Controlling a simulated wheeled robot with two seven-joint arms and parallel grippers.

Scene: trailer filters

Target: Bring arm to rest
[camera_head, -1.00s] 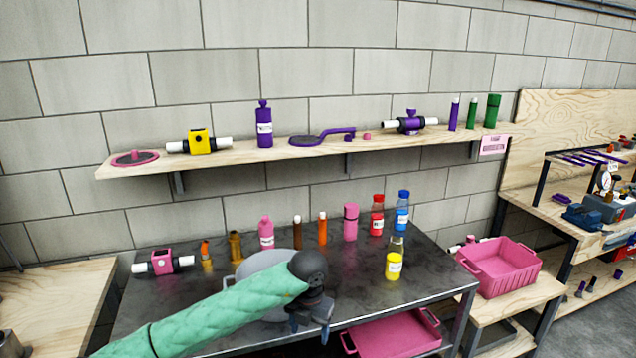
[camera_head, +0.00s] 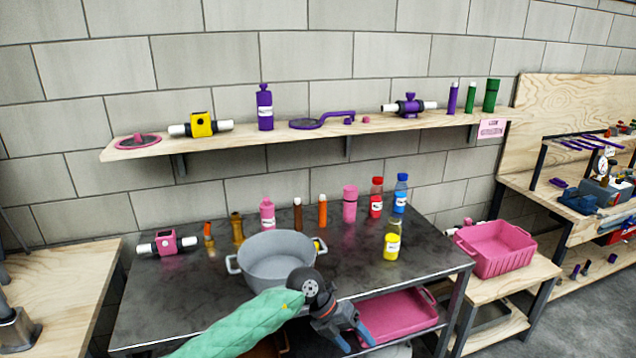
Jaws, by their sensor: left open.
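My left arm, in a green padded sleeve, comes in from the bottom of the head view. My left gripper (camera_head: 358,338) is open and empty, pointing down in front of the dark table's front edge. It is in front of and below the grey pot (camera_head: 277,262), apart from it in the picture. My right gripper is not in view.
The dark metal table (camera_head: 190,290) holds bottles, a pink valve (camera_head: 167,243) and a yellow bottle (camera_head: 391,246). A pink tray (camera_head: 400,318) lies on its lower level. A pink crate (camera_head: 496,248) stands at right. A wooden shelf (camera_head: 240,139) runs along the wall.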

